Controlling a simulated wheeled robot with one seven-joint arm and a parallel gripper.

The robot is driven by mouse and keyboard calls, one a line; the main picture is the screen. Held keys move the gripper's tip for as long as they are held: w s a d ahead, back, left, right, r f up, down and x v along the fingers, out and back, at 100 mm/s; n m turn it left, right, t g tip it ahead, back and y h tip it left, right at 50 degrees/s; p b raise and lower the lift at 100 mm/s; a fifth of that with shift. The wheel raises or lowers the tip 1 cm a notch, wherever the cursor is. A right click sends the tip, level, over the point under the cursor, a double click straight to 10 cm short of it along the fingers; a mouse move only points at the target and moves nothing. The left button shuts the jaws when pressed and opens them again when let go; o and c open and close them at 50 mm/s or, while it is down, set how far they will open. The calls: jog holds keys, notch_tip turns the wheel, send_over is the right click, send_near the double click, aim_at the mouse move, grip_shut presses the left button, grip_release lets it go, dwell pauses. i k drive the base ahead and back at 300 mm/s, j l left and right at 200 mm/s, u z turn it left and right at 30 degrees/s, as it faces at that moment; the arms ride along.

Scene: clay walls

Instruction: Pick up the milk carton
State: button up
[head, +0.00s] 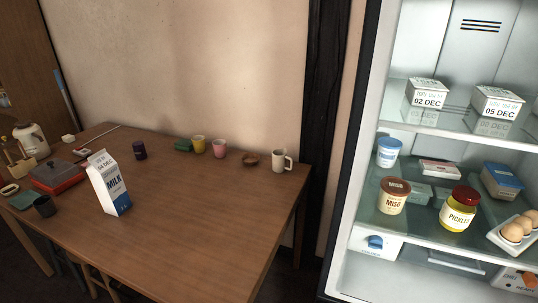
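The milk carton (110,184) stands upright on the wooden table (190,240), left of the table's middle. It is white with a blue lower part, the word MILK on its face and a "04 DEC" label near its gabled top. Nothing touches it. My gripper is not in view.
Cups and a white mug (281,161) line the back edge. The table's front right is clear. An open fridge (350,165) with food stands at right.

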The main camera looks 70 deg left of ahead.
aim_at(103, 173)
jog(key=u, duration=3.2)
jog(key=i+j, duration=0.25)
jog(key=i, duration=0.15)
jog(key=i+j+u, duration=0.1)
jog(key=i+j, duration=0.15)
jog(key=i, duration=0.2)
jog(key=i+j, duration=0.25)
jog(key=i, duration=0.2)
